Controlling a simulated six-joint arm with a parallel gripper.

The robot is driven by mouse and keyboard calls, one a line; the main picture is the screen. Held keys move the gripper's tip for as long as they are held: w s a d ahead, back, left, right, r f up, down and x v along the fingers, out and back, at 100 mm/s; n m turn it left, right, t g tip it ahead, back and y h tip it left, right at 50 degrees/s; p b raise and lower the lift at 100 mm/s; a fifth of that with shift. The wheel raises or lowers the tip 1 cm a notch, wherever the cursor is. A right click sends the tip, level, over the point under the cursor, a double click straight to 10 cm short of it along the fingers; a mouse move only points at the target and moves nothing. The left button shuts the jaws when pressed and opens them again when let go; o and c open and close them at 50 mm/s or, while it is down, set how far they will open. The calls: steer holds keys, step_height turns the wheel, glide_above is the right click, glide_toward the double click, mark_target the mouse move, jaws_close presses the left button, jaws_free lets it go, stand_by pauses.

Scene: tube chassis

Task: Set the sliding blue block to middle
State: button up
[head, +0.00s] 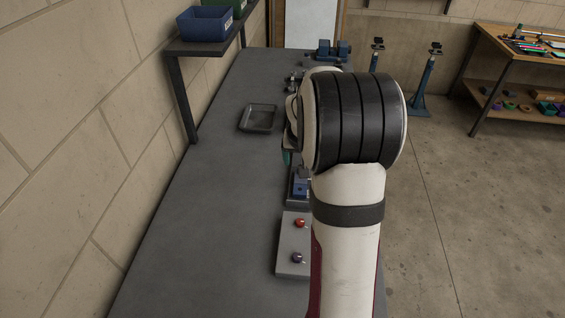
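The blue block (301,188) sits on a dark grey base (292,201) on the bench, just left of my arm. My arm covers the right part of this base, so I cannot tell where along its travel the block stands. My gripper (290,156) is mostly hidden behind my thick black-banded wrist. Only a small dark and teal part shows at the wrist's left edge, above and beyond the block in the picture. I cannot see whether its fingers are open or touch anything.
A light grey panel with a red knob (299,223) and a purple knob (297,258) lies nearer. An empty dark tray (245,127) lies farther left. A blue vise-like device (325,50) stands at the far end. A shelf with a blue bin (204,24) overhangs the left. The bench's left side is clear.

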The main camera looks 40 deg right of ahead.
mark_target(300, 181)
steer(key=x, duration=1.4)
steer(key=shift+f, duration=0.3)
jaws_close()
steer(key=shift+w+r, duration=0.1)
stand_by(0.4)
